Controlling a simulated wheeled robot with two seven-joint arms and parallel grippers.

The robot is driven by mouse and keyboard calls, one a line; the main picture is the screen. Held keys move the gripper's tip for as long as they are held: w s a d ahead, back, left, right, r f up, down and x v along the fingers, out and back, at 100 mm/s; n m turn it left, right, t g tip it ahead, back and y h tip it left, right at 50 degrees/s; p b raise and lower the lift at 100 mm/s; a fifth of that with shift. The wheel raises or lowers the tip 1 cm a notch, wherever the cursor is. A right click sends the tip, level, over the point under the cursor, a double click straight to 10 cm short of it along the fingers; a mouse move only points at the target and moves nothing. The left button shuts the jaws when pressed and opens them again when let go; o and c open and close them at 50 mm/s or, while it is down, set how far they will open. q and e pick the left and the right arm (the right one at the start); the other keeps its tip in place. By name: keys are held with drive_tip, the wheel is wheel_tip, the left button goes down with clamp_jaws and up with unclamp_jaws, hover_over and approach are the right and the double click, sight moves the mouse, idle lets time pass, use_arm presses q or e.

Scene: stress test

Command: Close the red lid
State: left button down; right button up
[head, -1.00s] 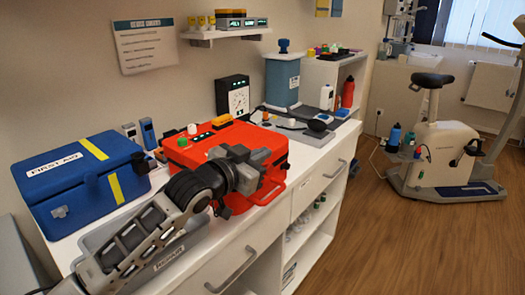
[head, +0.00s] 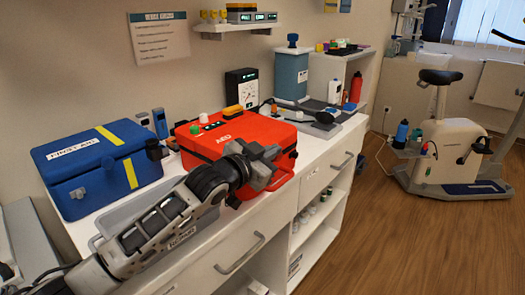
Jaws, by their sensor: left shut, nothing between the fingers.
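The red case (head: 202,147), marked AED, stands on the white counter. Its red lid (head: 248,128) looks down over the body, nearly flat. My arm hides part of the front edge, so I cannot tell whether the lid is fully shut. My left gripper (head: 277,168) is shut and empty at the front right of the case, by the lid's front edge. I cannot tell whether it touches the lid. My right gripper is not in view.
A blue first aid box (head: 95,170) stands left of the red case, close to my left arm. A grey tray (head: 125,212) lies under my forearm. A black clock-like device (head: 242,88) and a blue-grey canister (head: 291,75) stand behind.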

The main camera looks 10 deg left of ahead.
use_arm(q)
drive_tip(key=s+a+r+p, duration=0.3)
drive_tip(key=s+a+r, duration=0.15)
drive_tip(key=s, duration=0.55)
drive_tip(key=s+f+n+g+y, duration=0.2)
drive_tip(key=s+f+n, duration=0.1)
drive_tip(key=s+f, duration=0.9)
drive_tip(key=s+d+f+n+g+y, duration=0.1)
drive_tip(key=s+f+n+g+y, duration=0.1)
drive_tip(key=s+f, duration=0.9)
wheel_tip(320, 180, down, 7)
drive_tip(key=shift+s+r+n+g, duration=0.15)
drive_tip(key=shift+s+n+g, duration=0.2)
drive_tip(key=shift+n+g, duration=0.2)
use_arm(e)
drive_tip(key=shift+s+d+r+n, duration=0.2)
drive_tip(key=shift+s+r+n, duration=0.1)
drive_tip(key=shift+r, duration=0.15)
use_arm(q)
drive_tip(key=shift+d, duration=0.1)
